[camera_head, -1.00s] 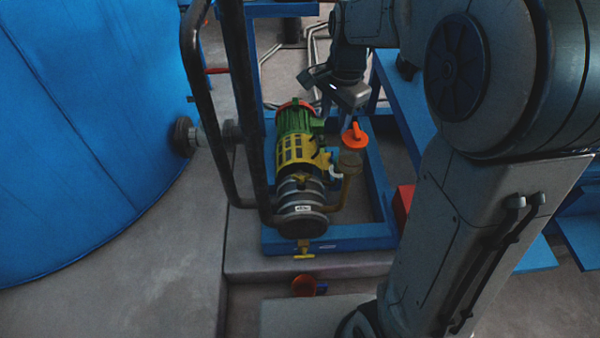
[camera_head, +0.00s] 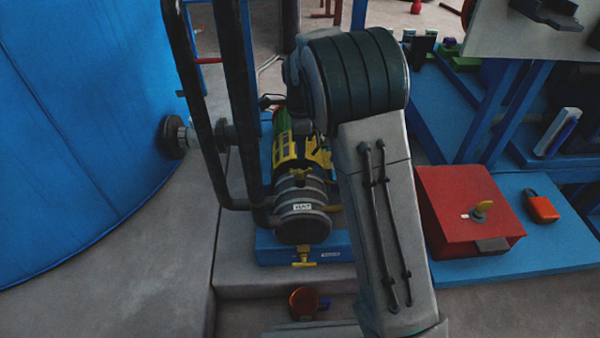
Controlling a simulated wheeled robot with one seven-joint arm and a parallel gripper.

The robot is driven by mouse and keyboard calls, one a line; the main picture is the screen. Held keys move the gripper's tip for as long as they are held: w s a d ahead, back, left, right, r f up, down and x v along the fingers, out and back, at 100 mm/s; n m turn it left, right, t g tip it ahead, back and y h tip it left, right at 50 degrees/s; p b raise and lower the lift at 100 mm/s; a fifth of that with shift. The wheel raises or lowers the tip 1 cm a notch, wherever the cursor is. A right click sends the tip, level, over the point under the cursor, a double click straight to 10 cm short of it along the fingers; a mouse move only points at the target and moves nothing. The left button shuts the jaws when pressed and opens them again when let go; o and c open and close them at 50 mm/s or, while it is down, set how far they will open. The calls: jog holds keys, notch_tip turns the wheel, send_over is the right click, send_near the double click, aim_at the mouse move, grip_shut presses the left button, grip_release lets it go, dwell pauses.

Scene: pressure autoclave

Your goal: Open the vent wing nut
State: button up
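A small yellow wing-shaped handle (camera_head: 303,258) sits at the low front of the pump (camera_head: 304,222), beside a small label I cannot read. I cannot tell whether this is the vent wing nut. The pump has a grey ringed front and a yellow and green body. My arm crosses the middle of the view and covers the pump's right side. My gripper is hidden behind the arm, so its fingers do not show.
A large blue tank (camera_head: 80,110) fills the left. Dark upright pipes (camera_head: 238,110) stand left of the pump. The red box (camera_head: 465,205) and a red padlock (camera_head: 540,207) rest on a blue platform. A red round part (camera_head: 304,302) lies low in front.

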aim_at(300, 171)
notch_tip(300, 171, down, 9)
jog(key=b, duration=0.3)
grip_shut()
